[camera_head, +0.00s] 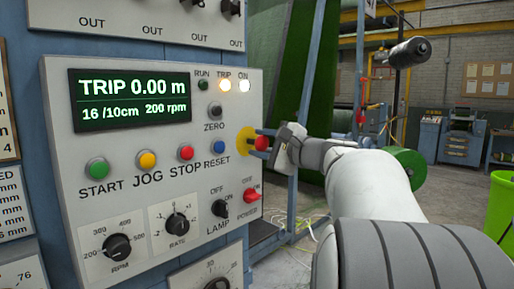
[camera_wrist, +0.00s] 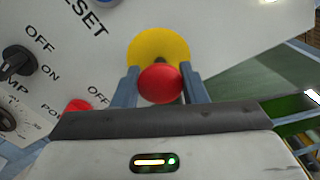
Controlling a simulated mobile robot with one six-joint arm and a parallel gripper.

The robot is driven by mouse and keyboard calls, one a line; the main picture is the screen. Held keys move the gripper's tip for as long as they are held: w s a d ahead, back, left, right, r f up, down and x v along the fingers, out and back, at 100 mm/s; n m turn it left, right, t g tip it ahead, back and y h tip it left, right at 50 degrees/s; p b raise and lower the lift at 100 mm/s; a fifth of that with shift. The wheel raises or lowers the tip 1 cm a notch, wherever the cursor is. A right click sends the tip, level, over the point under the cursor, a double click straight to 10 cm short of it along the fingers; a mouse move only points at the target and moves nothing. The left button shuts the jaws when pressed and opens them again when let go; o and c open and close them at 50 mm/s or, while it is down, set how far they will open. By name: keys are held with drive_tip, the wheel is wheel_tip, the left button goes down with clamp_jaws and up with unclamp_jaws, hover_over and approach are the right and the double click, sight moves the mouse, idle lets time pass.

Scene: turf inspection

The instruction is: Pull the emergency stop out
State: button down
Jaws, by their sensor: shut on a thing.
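The emergency stop is a red mushroom button (camera_head: 261,143) on a yellow round plate (camera_head: 243,141) at the right edge of the grey control panel (camera_head: 120,200). In the wrist view the red button (camera_wrist: 160,84) stands in front of the yellow plate (camera_wrist: 158,45), with a dark stem showing between them. My gripper (camera_head: 265,141) reaches it from the right. In the wrist view its two blue-grey fingers (camera_wrist: 161,86) lie on either side of the red head, shut on it. The panel display reads TRIP 0.00 m, and the TRIP and ON lamps are lit.
A red POWER switch (camera_head: 250,194) and a black LAMP switch (camera_head: 220,208) sit just below. The blue RESET button (camera_head: 218,147) is to the left. A green roll (camera_head: 406,165) and a blue frame stand behind my arm.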

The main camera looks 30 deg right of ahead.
drive_tip(key=shift+f, duration=0.1)
drive_tip(key=c, duration=0.9)
unclamp_jaws()
drive_tip(key=shift+s, duration=0.1)
drive_tip(key=shift+d, duration=0.1)
drive_tip(key=b+v, duration=0.1)
drive_tip(key=v, duration=0.7)
